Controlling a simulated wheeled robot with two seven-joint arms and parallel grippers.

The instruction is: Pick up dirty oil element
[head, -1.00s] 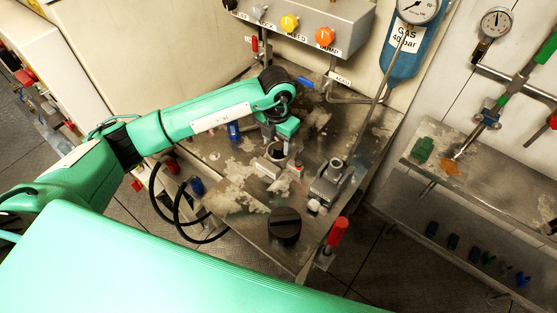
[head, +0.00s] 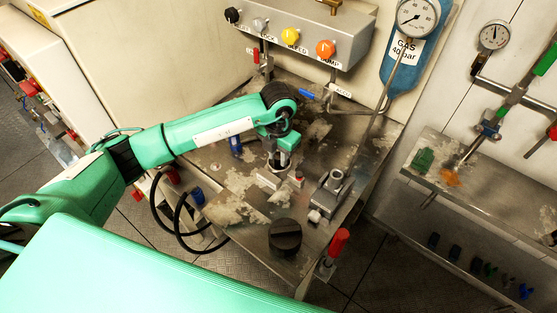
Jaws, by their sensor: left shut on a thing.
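My left gripper (head: 280,161) points down over the stained metal bench (head: 240,212), at the round filter housing. In the earlier picture that housing shows as a pale ring with a dark opening; now my gripper and wrist cover most of it. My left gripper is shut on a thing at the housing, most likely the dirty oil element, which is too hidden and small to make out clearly. A black round cap (head: 285,236) lies on the bench in front of the housing. My right gripper is not in view.
A grey metal fitting (head: 331,190) stands right of the gripper. A red-handled valve (head: 338,243) rises at the bench's front right corner. A control box (head: 300,33) with coloured knobs and a blue gas cylinder (head: 402,75) are behind. Black hoses (head: 178,225) loop at the left.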

